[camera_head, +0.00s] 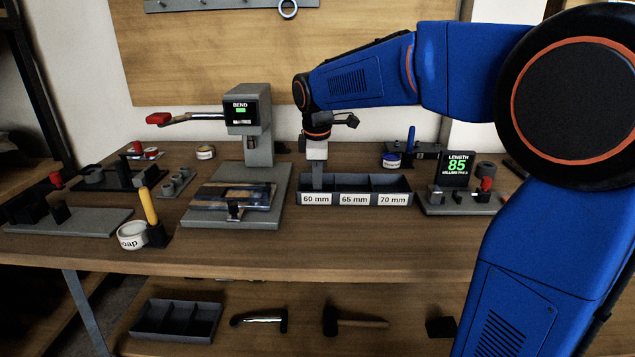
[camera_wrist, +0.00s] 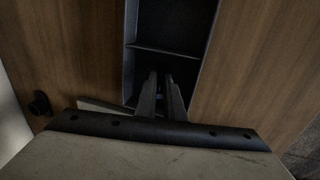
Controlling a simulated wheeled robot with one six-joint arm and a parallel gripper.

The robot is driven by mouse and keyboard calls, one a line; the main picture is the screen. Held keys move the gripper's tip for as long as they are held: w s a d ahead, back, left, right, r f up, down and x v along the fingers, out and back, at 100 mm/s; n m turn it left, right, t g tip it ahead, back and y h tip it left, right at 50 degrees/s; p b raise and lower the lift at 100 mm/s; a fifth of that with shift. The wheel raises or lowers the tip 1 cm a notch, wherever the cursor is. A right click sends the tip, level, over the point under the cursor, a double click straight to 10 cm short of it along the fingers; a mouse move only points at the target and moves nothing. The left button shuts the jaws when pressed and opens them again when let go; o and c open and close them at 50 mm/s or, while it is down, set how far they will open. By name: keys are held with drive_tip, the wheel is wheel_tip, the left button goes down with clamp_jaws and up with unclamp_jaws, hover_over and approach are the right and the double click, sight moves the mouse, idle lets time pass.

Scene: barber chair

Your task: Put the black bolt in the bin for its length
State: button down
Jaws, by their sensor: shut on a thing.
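My gripper (camera_head: 317,183) points straight down over the left compartment of the dark three-part bin tray (camera_head: 355,199), the one labelled 60 mm. The other two compartments are labelled 65 mm and 70 mm. In the wrist view the fingers (camera_wrist: 161,92) are close together over the near compartment of the tray (camera_wrist: 200,82). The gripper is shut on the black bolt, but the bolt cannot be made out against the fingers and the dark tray. The fingertips are low at the tray; whether they are inside its walls is hard to tell.
The length gauge (camera_head: 457,170), reading 85, stands right of the tray. The bend press (camera_head: 248,120) stands close on the left, its red-tipped lever reaching left. A soap tin (camera_head: 132,236) and yellow-handled tool (camera_head: 149,207) are at the front left. Table front of the tray is clear.

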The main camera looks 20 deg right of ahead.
drive_tip(key=c, duration=1.9)
unclamp_jaws()
drive_tip(key=shift+f, duration=0.1)
drive_tip(key=shift+o, duration=0.2)
wheel_tip(320, 180, up, 12)
drive_tip(key=s, duration=0.2)
drive_tip(key=shift+s+a, duration=0.15)
drive_tip(key=shift+a, duration=0.2)
